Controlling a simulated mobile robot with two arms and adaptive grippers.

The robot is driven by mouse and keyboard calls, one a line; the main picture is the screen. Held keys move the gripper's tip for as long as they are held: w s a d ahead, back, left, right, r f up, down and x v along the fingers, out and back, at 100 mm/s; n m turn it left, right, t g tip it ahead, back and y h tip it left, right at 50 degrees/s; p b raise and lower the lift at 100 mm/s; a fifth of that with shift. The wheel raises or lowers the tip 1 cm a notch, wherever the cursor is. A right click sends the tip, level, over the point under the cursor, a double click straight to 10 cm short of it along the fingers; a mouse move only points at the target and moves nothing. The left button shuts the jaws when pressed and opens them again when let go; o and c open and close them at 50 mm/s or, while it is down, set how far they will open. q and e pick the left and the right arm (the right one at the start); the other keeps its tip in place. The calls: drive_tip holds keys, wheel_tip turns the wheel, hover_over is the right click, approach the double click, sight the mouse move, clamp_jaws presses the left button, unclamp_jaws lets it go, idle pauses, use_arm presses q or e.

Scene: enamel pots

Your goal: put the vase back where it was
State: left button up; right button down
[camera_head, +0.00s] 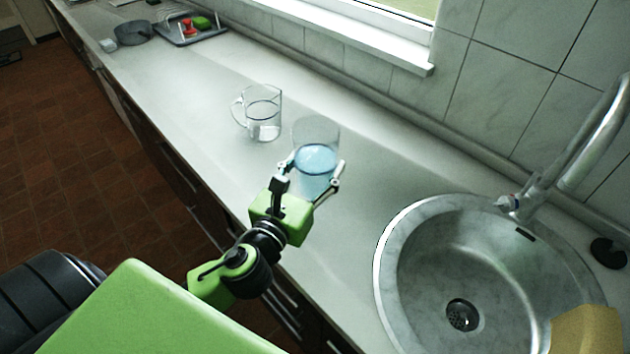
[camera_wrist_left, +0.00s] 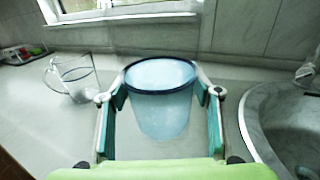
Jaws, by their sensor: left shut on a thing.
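The vase (camera_head: 316,168) is a clear, blue-tinted glass vessel, upright over the counter between the glass jug and the sink. My left gripper (camera_head: 312,172) is shut on it, with one finger on each side. In the left wrist view the vase (camera_wrist_left: 161,110) fills the space between the fingers of my left gripper (camera_wrist_left: 160,95), and its dark blue rim faces the camera. I cannot tell whether its base touches the counter. My right gripper is not in view.
A clear glass jug (camera_head: 263,115) stands close behind and left of the vase. The round sink (camera_head: 400,262) with a faucet (camera_head: 560,165) is at right, a yellow sponge (camera_head: 587,330) at its edge. A dark tray (camera_head: 188,35) is far left. The counter (camera_head: 180,85) between is clear.

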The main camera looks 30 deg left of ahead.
use_arm(q)
drive_tip(key=w+f, duration=0.1)
drive_tip(key=w+a+f, duration=0.1)
drive_tip(key=f, duration=0.2)
drive_tip(key=shift+w+a+b, duration=0.25)
drive_tip(key=shift+w+b, duration=0.1)
drive_tip(key=shift+w, duration=0.05)
drive_tip(key=f, duration=0.3)
drive_tip(key=shift+w+a+f+b, duration=0.1)
drive_tip(key=shift+w+f+b, duration=0.1)
drive_tip(key=shift+b, duration=0.2)
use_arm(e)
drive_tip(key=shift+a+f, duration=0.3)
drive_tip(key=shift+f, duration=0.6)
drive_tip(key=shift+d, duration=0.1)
use_arm(q)
drive_tip(key=shift+f, duration=0.1)
drive_tip(key=o, duration=1.7)
drive_tip(key=shift+s+f, duration=0.1)
drive_tip(key=shift+f, duration=0.05)
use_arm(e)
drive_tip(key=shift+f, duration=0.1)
